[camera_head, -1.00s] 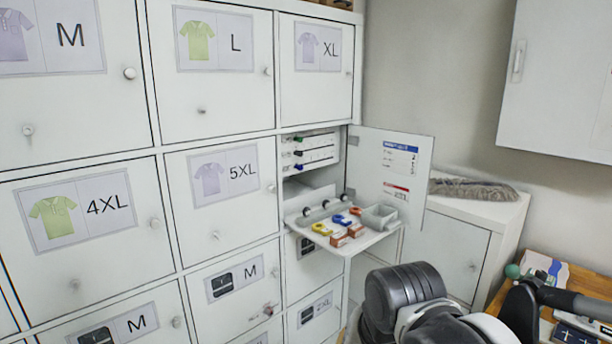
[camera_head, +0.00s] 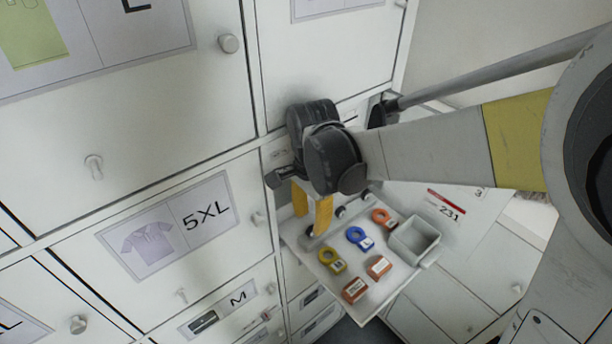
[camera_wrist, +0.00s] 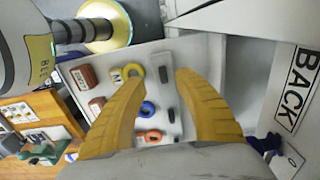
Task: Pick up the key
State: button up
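Several ringed tags lie on the pull-out white shelf (camera_head: 373,303): a yellow one (camera_head: 332,261), a blue one (camera_head: 359,238) and an orange one (camera_head: 383,218). No plain metal key can be made out. My gripper (camera_head: 312,217) is above the shelf's locker-side edge, left of the blue tag, with its yellow fingers pointing down. In the wrist view the fingers (camera_wrist: 161,76) are apart with nothing between them. Beyond them show the yellow tag (camera_wrist: 135,71), the blue tag (camera_wrist: 147,108) and the orange tag (camera_wrist: 152,136).
Two orange-brown labelled blocks (camera_head: 354,290) and a grey open bin (camera_head: 414,240) share the shelf. Dark round knobs (camera_head: 340,211) line its locker side. The 5XL locker door (camera_head: 165,240) is shut, close on the left. An open door panel (camera_head: 455,210) stands behind the shelf.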

aim_at(312, 227)
jog(key=f, duration=0.5)
jog(key=shift+w+d, duration=0.15)
jog(key=shift+w, duration=0.25)
jog(key=shift+f, duration=0.2)
grip_shut()
